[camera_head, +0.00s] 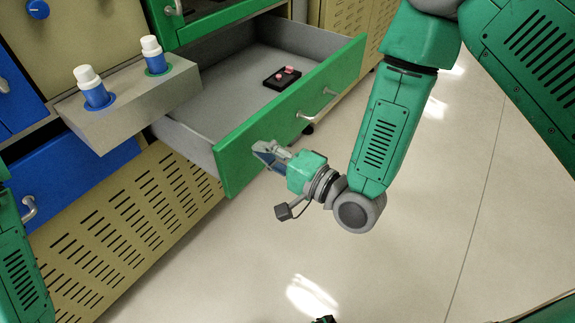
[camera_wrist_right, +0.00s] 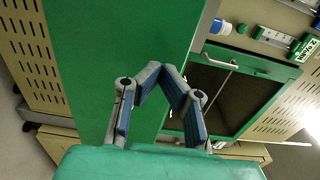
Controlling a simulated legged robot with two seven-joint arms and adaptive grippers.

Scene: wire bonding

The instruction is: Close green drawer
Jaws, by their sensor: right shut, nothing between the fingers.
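The green drawer (camera_head: 293,117) is pulled out, with its grey interior showing in the head view. A metal handle (camera_head: 316,104) sits on its front. A small black tray (camera_head: 282,79) with pinkish-red pieces lies inside the drawer. My right gripper (camera_head: 262,150) is shut and empty at the green front, left of the handle. Its fingertips (camera_wrist_right: 161,68) meet in front of the green panel (camera_wrist_right: 130,45) in the right wrist view. I cannot tell whether they touch it.
A grey holder (camera_head: 135,105) with two white-capped blue bottles (camera_head: 97,94) juts out beside the drawer's left side. A blue drawer (camera_head: 75,172) is below it on the left. The pale floor (camera_head: 225,265) in front is clear.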

